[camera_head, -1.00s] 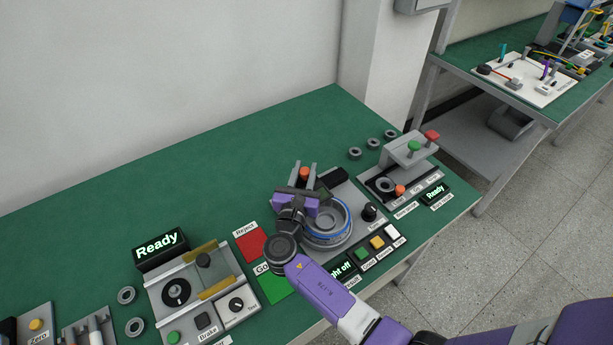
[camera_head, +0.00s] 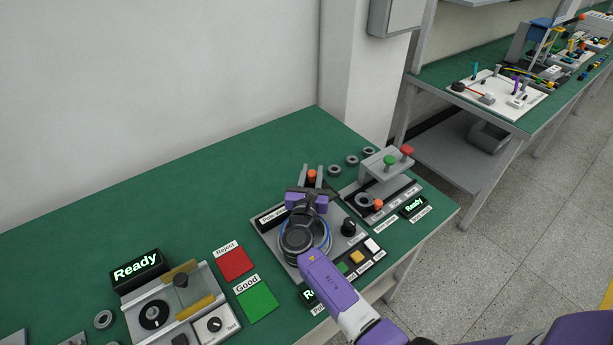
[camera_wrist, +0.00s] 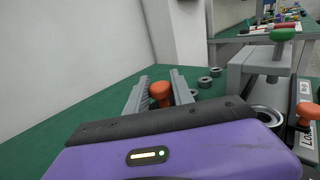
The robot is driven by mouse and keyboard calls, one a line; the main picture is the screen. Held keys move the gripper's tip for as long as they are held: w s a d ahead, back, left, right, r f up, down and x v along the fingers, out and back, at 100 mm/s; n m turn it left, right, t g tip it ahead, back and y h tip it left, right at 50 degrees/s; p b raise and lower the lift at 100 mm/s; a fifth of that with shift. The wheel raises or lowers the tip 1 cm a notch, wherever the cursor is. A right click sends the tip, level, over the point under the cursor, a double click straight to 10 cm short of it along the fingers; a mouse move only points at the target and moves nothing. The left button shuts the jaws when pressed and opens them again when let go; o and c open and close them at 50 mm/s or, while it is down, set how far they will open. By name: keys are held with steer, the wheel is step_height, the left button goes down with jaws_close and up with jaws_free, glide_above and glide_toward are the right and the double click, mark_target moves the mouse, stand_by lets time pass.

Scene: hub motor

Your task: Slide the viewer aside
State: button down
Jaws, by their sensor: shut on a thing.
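My gripper (camera_head: 312,176) reaches over the back of the grey inspection station (camera_head: 268,243). Its two grey fingers are closed on an orange knob (camera_head: 312,174), which I take to be the viewer's handle. In the wrist view the knob (camera_wrist: 160,92) stands between the fingers (camera_wrist: 160,86), beyond the dark bar of the gripper. The viewer's body under the knob is hidden by my gripper. The station's blue-edged ring (camera_head: 329,242) is mostly covered by my wrist. Its display (camera_head: 308,296) is partly hidden and shows a green letter "R".
A black knob (camera_head: 348,227) and several push buttons line the station's right and front. Right of it stands a fixture with a grey bridge (camera_head: 384,162) and green and red knobs. Red (camera_head: 235,262) and green (camera_head: 257,303) pads lie left.

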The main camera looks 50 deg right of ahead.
steer(key=shift+s+d, duration=0.15)
steer(key=shift+d, duration=0.1)
steer(key=c, duration=1.1)
jaws_free()
steer(key=shift+d, duration=0.1)
steer(key=shift+a, duration=0.2)
steer(key=v, duration=0.7)
steer(key=shift+s+a+b, duration=0.15)
steer(key=shift+a+b, duration=0.1)
steer(key=shift+b, duration=0.1)
